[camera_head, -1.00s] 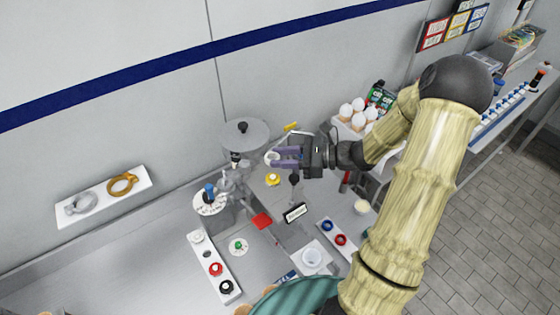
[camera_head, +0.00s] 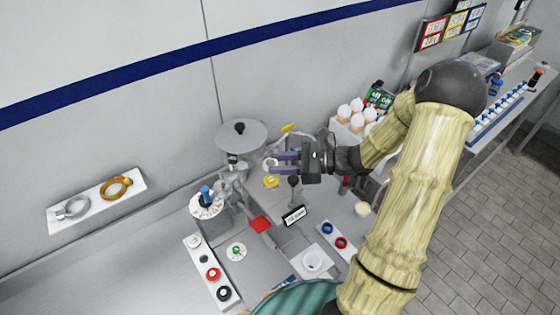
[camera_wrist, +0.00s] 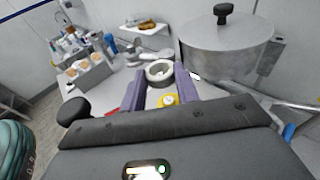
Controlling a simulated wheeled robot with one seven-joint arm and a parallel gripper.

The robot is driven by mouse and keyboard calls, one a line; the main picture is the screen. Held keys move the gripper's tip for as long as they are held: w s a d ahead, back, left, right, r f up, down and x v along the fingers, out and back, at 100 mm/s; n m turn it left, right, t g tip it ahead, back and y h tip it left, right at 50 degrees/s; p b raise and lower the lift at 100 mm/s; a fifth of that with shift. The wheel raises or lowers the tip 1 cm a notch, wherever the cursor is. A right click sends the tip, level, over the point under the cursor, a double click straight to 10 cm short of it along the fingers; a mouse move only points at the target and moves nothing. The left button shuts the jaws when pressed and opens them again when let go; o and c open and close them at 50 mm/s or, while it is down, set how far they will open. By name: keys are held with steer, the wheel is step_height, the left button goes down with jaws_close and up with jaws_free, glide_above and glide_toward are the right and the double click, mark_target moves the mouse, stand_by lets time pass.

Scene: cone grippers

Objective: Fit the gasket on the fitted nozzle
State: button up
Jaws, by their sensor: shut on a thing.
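In the head view the ring (camera_head: 268,164) shows at the finger ends, above the steel counter and right of the steel machine (camera_head: 234,181). A yellow round part (camera_wrist: 168,100) lies below and between the fingers; it also shows in the head view (camera_head: 271,181). I cannot tell for sure which part is the fitted nozzle.
A big lidded steel hopper (camera_head: 241,135) stands close left of my gripper. A white strip (camera_head: 222,270) holds several round parts, and another (camera_head: 344,249) holds a blue and a red ring. A small black sign (camera_head: 294,215) stands in front. Eggs (camera_head: 357,112) are behind right.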

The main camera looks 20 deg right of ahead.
mark_target(281, 185)
steer(key=shift+f+b, duration=0.9)
steer(key=shift+f, duration=0.85)
steer(key=shift+p, duration=0.4)
steer(key=shift+f, duration=0.1)
steer(key=shift+f, duration=0.15)
steer(key=shift+f+b, duration=0.15)
steer(key=shift+b, duration=0.2)
steer(key=shift+s+f, duration=0.1)
steer(key=shift+f+b, duration=0.35)
steer(key=shift+f, duration=0.15)
